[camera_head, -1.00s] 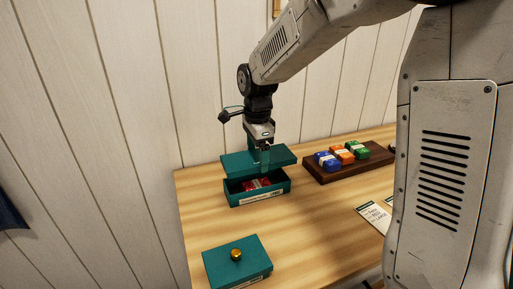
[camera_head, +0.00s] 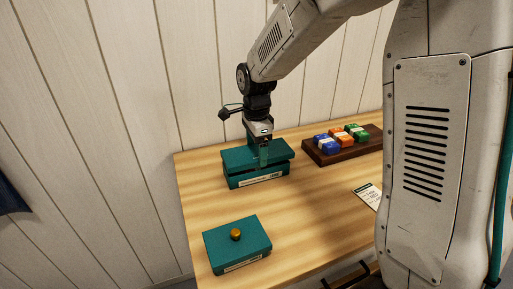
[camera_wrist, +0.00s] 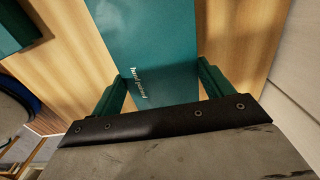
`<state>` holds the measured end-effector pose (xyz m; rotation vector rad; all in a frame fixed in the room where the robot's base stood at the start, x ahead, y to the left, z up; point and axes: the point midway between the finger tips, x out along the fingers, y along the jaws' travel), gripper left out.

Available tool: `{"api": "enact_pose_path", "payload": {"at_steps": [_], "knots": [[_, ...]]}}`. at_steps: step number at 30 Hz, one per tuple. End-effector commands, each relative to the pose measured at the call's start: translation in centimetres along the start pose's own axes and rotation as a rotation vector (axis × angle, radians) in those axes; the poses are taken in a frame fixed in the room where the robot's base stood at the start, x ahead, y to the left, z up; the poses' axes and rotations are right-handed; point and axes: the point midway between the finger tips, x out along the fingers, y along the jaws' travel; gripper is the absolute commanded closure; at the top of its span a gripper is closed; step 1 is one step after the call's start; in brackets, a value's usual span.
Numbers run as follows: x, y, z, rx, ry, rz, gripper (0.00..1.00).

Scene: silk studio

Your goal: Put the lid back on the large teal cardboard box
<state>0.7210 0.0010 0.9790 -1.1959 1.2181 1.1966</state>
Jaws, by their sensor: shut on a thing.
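The large teal cardboard box (camera_head: 240,183) stands at the back left of the table, with a pale label on its front. Its teal lid (camera_head: 276,148) is directly over it, very low, with a thin dark gap showing at the front and right. I cannot tell whether the lid touches the rim. My gripper (camera_head: 263,160) points down and is shut on the lid. In the wrist view, the lid (camera_wrist: 150,35) with pale lettering lies between my two green fingers (camera_wrist: 160,90). The inside of the box is hidden.
A smaller closed teal box (camera_head: 255,234) with a brass knob (camera_head: 235,234) sits at the front left. A dark wooden tray (camera_head: 322,158) with blue, orange and green bundles is right of the large box. A printed card (camera_head: 367,194) lies farther right. The middle table is clear.

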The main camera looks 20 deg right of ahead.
Motion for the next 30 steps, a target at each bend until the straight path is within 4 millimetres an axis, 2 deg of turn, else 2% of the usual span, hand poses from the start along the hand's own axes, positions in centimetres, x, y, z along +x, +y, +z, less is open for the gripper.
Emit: {"api": "enact_pose_path", "payload": {"at_steps": [30], "knots": [[1.00,-0.01,0.35,0.000,0.000,0.000,0.42]]}}
